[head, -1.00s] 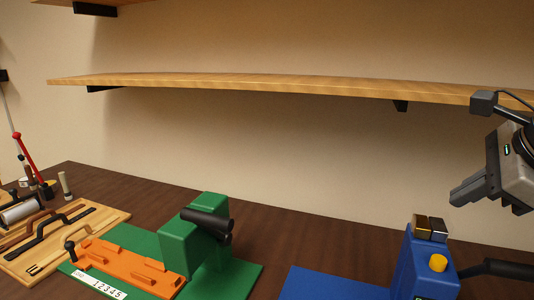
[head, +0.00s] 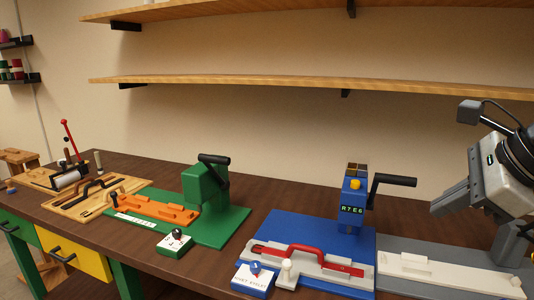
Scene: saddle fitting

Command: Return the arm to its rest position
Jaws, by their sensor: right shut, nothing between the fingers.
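My right gripper (head: 452,202) is at the right side of the head view, raised above the bench. Its fingers are together and empty, pointing down to the left. It is apart from the machines and fixtures below it. My left gripper is not in view.
A brown bench (head: 210,262) carries a green press (head: 205,186) with an orange fixture (head: 150,207), a blue press (head: 353,207) with a red-handled part (head: 305,256), and a grey base (head: 440,262) at right. Wooden shelves (head: 300,84) hang on the wall behind.

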